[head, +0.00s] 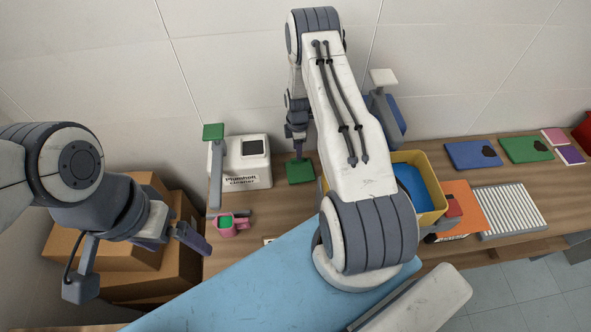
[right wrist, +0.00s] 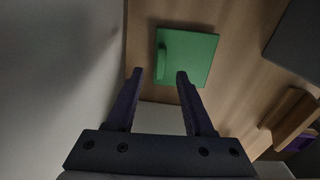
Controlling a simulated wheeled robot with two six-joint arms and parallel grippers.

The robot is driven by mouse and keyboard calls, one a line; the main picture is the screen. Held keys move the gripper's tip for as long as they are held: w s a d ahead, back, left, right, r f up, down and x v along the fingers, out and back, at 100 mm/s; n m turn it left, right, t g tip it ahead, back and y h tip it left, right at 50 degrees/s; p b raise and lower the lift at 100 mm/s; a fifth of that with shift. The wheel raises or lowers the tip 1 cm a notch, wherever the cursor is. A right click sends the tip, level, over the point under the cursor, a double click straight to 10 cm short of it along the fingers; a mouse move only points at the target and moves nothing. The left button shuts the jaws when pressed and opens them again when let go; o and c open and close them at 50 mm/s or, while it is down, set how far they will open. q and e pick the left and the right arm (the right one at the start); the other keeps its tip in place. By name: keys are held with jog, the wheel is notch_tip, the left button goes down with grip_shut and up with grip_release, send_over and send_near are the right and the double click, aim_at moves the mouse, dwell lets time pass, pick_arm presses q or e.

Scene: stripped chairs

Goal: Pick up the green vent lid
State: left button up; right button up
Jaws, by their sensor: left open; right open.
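The green vent lid (head: 300,171) is a flat green square lying on the wooden bench beside the white cleaner box. The right wrist view shows it (right wrist: 192,60) with a raised green bar handle along its left side. My right gripper (head: 297,152) is above the lid, pointing down. In the right wrist view its open jaws (right wrist: 159,75) are empty, with the lid beyond the fingertips and the handle roughly in line with the gap between them. My left gripper (head: 196,242) is open and empty at the left, away from the lid, beyond the bench's left end.
The white cleaner box (head: 248,162) and a green-topped stand (head: 214,165) are left of the lid. Cardboard boxes (head: 165,257) stand left of the bench.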

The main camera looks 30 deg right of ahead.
notch_tip(320, 180, down, 3)
jog(key=shift+f+p, duration=0.1)
jog(key=shift+p, duration=0.6)
jog(key=shift+w+f, duration=0.1)
jog(key=shift+f, duration=0.3)
grip_shut()
jog(key=shift+r, duration=0.1)
notch_tip(320, 180, up, 28)
jog(key=b, duration=0.7)
